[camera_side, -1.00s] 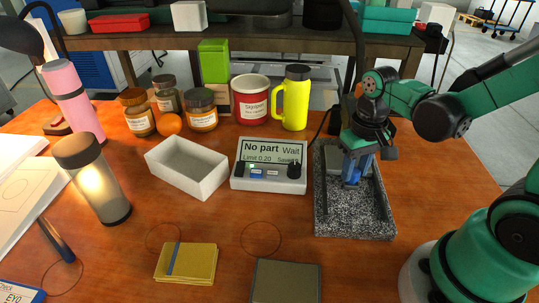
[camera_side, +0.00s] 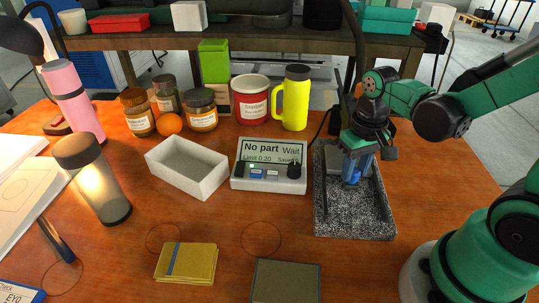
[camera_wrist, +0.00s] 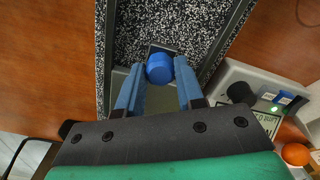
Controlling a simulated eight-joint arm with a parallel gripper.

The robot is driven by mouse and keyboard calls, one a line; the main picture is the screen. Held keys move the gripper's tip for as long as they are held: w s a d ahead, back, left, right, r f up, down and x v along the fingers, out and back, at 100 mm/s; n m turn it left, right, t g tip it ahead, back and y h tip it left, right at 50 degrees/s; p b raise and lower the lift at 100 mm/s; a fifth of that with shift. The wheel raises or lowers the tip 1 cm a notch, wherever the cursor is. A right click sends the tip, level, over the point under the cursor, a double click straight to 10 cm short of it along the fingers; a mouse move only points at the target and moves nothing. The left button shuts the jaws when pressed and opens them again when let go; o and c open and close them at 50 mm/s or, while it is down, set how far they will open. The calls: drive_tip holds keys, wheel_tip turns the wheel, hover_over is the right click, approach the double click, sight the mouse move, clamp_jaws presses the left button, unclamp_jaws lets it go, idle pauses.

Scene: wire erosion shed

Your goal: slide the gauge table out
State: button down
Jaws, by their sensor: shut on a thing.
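The gauge table (camera_side: 333,160) is a grey plate on a speckled granite base (camera_side: 356,224) with raised dark side rails, at the right of the work table. It lies toward the base's far end in the side view, partly hidden by my gripper. A blue round knob (camera_wrist: 159,68) shows in the wrist view, between the blue fingers of my gripper (camera_wrist: 157,78). My gripper is shut on the knob. The near part of the base is bare.
A gauge readout (camera_side: 268,177) showing "No part" and "Wait" stands left of the base. An empty white tray (camera_side: 188,180), a yellow bottle (camera_side: 294,100) and a red tin (camera_side: 250,102) are further left and back. A dark grey block (camera_side: 286,282) lies in front.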

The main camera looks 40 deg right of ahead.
idle(0.3)
drive_tip(key=s+a, duration=0.6)
drive_tip(key=shift+a, duration=0.25)
drive_tip(key=shift+s+a, duration=0.35)
drive_tip(key=shift+s, duration=0.15)
drive_tip(key=c, duration=0.5)
unclamp_jaws()
drive_tip(key=shift+c, duration=0.2)
drive_tip(key=shift+r, duration=0.1)
wheel_tip(320, 180, up, 5)
drive_tip(key=shift+r, duration=0.2)
